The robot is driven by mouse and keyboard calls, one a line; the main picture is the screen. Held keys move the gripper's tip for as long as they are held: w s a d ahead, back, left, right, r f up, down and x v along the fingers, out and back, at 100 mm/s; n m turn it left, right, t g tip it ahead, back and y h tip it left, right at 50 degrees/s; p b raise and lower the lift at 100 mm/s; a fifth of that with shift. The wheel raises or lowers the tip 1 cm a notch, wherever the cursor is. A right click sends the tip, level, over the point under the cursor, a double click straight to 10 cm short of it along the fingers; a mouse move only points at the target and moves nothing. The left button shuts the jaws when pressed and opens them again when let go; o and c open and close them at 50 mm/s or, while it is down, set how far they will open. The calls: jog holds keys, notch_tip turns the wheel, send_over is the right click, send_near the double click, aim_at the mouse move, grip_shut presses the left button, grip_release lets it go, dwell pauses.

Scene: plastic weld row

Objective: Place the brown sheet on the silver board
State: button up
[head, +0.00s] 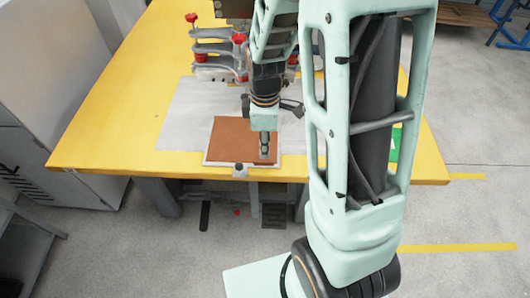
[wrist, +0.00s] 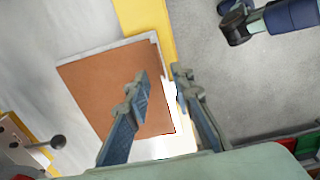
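The flat, square brown sheet (head: 232,138) lies near the front edge of the table in the head view. It also fills the middle left of the wrist view (wrist: 95,90). A pale silver board (head: 222,163) shows as a thin border under it; in the wrist view the border (wrist: 110,47) runs along its upper and right sides. My gripper (head: 264,157) is over the right part of the sheet. In the wrist view my gripper (wrist: 160,76) is open, with one finger over the sheet and the other past its right edge. Contact cannot be told.
The yellow table (head: 100,120) carries a wide light-grey plate (head: 185,115) behind and around the board. A grey clamp fixture with red knobs (head: 215,50) stands at the back. A small knob (head: 239,170) sits at the front edge. A green item (head: 395,145) lies at the right.

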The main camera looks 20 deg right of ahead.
jog(key=shift+r, duration=2.4)
